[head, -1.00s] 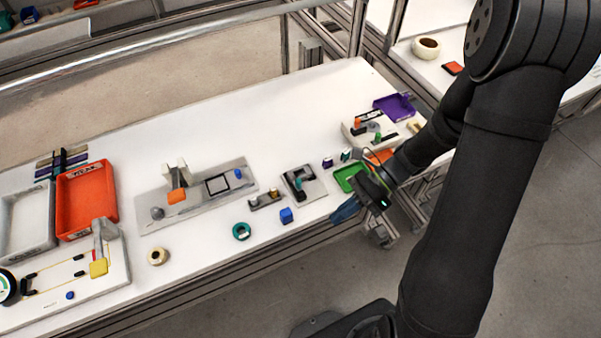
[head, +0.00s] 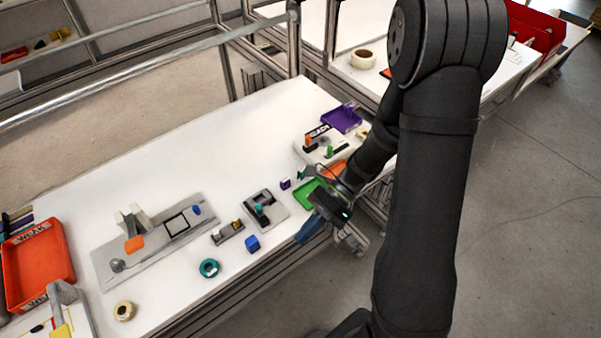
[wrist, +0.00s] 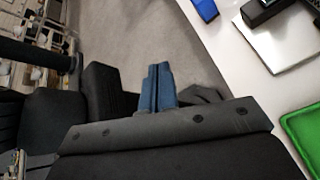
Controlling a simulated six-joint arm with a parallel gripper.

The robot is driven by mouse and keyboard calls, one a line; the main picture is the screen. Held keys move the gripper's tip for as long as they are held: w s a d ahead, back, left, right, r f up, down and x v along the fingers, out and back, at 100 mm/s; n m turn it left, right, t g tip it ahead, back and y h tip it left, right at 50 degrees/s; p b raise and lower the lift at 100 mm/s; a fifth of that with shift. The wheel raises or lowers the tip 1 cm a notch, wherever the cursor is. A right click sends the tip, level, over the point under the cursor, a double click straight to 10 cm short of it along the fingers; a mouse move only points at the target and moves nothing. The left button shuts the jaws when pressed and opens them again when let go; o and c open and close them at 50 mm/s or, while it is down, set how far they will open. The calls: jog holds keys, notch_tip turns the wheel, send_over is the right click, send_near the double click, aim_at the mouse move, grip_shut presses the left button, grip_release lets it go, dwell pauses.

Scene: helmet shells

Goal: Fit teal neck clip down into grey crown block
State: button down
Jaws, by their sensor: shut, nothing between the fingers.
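My gripper (head: 306,234) is shut and empty, its blue fingers out past the table's front edge beside the green tray. In the wrist view the two blue fingers (wrist: 157,88) lie together over the grey floor. A small teal piece (head: 259,210), seemingly the neck clip, stands at a dark block on a pale plate (head: 278,215), left of my gripper. Whether it is seated there is too small to tell. The pale plate also shows at the wrist view's top right (wrist: 290,50). I cannot tell for sure which part is the grey crown block.
A green tray (head: 304,194) lies just behind my gripper. A blue block (head: 252,243) and a teal ring (head: 209,268) lie near the front edge. A grey fixture board (head: 165,240) is further left, an orange tray (head: 38,255) at far left. The back middle of the table is clear.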

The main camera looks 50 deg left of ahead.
jog(key=c, duration=1.1)
grip_release()
